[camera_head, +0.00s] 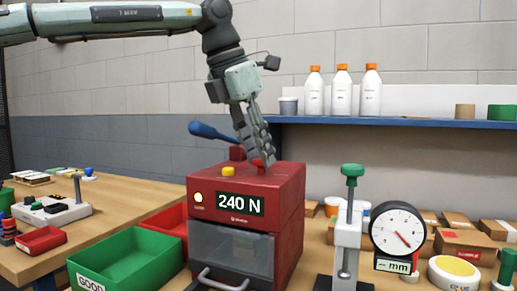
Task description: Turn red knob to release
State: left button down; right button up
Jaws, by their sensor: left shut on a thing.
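The red machine (282,204) stands on the workbench with a display (240,204) reading 240 N. A red knob (258,163) is on its top, partly hidden by my gripper. My left gripper (262,158) reaches down from above and is shut on the red knob. A yellow button (229,171) is on the top to the left of the knob. A blue-handled lever (212,132) sticks out at the back left of the machine. The clear front door (232,254) with a grey handle looks closed. My right gripper is not in view.
A green bin (125,257) marked GOOD and a red bin (170,225) stand left of the machine. A green-knobbed stand (350,215) and a dial gauge (398,229) are close on its right. A blue shelf (400,122) with white bottles is behind.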

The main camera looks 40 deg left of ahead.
pick_arm(q)
jog(key=shift+a+m+h, duration=0.15)
jog(key=shift+m+h, duration=0.25)
jog(key=shift+m, duration=0.9)
jog(key=c, duration=1.2)
grip_release()
jog(key=shift+w, duration=0.1)
jog(key=v, duration=1.2)
jog(key=shift+w+a+r, duration=0.1)
jog(key=shift+w, duration=0.15)
jog(key=shift+w+g, duration=0.1)
jog(key=shift+g, duration=0.2)
